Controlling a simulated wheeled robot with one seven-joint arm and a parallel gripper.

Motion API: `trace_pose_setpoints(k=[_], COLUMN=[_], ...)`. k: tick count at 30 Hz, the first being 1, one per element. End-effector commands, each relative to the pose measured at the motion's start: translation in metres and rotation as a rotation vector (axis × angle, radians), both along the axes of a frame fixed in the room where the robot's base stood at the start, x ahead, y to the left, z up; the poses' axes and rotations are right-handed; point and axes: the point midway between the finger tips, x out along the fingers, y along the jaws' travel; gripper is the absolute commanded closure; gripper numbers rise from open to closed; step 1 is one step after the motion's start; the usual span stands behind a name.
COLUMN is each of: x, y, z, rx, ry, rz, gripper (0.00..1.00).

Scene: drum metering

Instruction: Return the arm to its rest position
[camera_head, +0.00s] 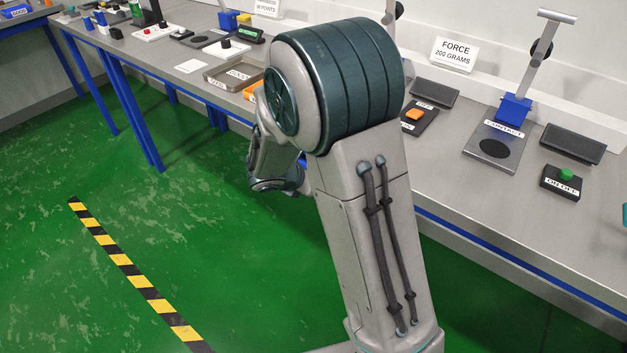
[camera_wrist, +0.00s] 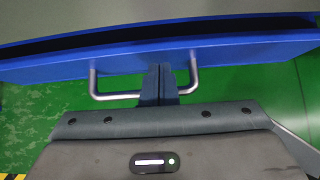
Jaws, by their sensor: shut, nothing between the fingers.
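My arm (camera_head: 375,230) stands folded in the middle of the head view, in front of the workbench. My gripper is not clearly visible there; the arm's own bulk covers that area. In the wrist view my gripper (camera_wrist: 158,72) is shut and empty, its two dark fingers pressed together. The fingers overlap the middle of a U-shaped metal handle (camera_wrist: 115,96) on a blue panel (camera_wrist: 60,65). I cannot tell whether they touch the handle or the panel.
The grey workbench (camera_head: 450,190) runs along the wall, with force and contact stations, a green button box (camera_head: 562,182) and a tray (camera_head: 233,76) on it. Green floor with a striped tape line (camera_head: 125,262) lies open at left.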

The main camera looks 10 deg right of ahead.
Motion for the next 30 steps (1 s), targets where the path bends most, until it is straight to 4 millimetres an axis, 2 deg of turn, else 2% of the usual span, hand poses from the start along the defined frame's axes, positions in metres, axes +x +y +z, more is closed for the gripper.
trace_pose_setpoints(k=[1,9,18,22,25,30], x=[-0.003,-0.018,-0.025,-0.026,-0.03,-0.058], y=[0.008,0.035,0.046,0.046,0.04,0.012], z=[0.013,0.041,0.051,0.052,0.061,0.104], rx=[0.003,0.005,0.007,0.009,0.035,0.186], ry=[0.001,0.005,0.006,0.005,-0.014,-0.117], rz=[0.006,0.009,0.005,0.003,-0.047,-0.327], gripper=[1.0,1.0,1.0,1.0,1.0,1.0])
